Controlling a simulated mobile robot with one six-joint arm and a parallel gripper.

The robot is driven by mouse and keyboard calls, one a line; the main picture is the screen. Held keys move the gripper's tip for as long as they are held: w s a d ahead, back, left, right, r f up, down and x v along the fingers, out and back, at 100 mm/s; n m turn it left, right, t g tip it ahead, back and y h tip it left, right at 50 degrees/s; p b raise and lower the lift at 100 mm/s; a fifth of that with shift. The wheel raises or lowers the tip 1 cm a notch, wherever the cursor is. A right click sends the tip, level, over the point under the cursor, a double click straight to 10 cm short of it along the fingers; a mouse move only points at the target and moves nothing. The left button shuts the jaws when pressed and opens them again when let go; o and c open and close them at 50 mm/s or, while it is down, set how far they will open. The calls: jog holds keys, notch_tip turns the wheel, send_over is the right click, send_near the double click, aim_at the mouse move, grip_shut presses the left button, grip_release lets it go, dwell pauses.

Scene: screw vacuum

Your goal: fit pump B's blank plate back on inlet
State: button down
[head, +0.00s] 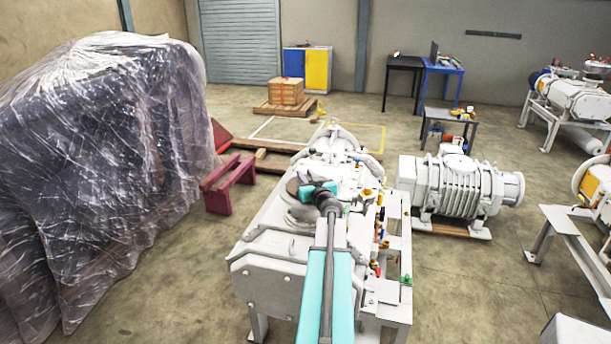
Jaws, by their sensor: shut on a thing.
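A large white vacuum pump (272,275) on a frame stands in front of me, with its round inlet flange (297,212) on top. My gripper (307,192), with teal parts, is over this flange. It is shut on a small dark brownish round piece, which looks like the blank plate (293,186). The plate shows just left of the jaws, at or slightly above the flange. I cannot tell whether it touches the flange. My dark wrist and teal arm hide the right side of the flange and part of the pump. No label showing which pump is B is readable.
Valves and colored fittings (379,225) crowd the pump's right side. Floor at the back is mostly free.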

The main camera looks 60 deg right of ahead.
jog(key=shift+f, duration=0.15)
jog(key=c, duration=1.5)
grip_release()
jog(key=shift+c, duration=0.2)
jog(key=shift+r, duration=0.65)
jog(key=shift+b+v, duration=0.4)
jog(key=shift+v, duration=5.6)
jog(key=shift+r, duration=0.1)
